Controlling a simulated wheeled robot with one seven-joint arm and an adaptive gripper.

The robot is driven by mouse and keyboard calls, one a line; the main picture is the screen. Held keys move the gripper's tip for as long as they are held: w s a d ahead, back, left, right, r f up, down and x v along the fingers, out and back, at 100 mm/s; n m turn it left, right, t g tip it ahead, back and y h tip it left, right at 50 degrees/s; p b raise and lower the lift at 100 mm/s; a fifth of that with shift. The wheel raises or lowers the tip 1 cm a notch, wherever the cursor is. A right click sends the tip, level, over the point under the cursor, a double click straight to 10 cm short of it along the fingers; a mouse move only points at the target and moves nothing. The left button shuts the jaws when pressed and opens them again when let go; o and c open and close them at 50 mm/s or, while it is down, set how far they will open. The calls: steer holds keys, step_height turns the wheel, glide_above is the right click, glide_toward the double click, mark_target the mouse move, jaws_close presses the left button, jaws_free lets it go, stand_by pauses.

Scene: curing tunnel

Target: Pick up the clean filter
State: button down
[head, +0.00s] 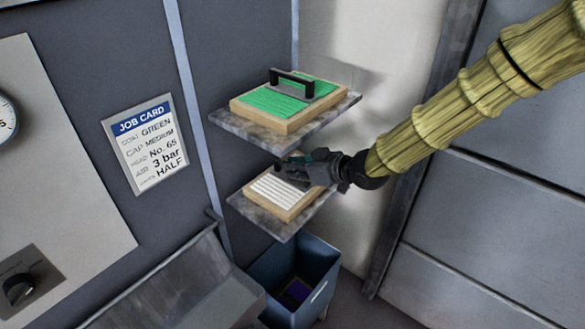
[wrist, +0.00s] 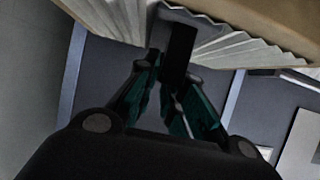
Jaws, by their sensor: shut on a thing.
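The clean filter (head: 277,191) has white pleats in a pale wooden frame and is at the lower grey shelf (head: 262,222) in the head view. It looks to be resting there, though any small gap is hard to tell. My gripper (head: 297,170) reaches in from the right over its back part and hides that side. In the wrist view, my gripper (wrist: 172,75) is shut on the filter's dark handle (wrist: 180,50), with the white pleats (wrist: 240,52) close beyond it.
A green-faced filter (head: 272,101) with a black handle lies on the upper shelf (head: 235,124), just above my gripper. A blue bin (head: 322,292) stands below the lower shelf. A metal trough (head: 185,285) is at lower left. A job card (head: 145,145) hangs on the left wall.

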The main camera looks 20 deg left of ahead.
steer(key=shift+r+p, duration=1.35)
steer(key=shift+r, duration=0.9)
steer(key=shift+r+p, duration=0.95)
steer(key=shift+r, duration=0.35)
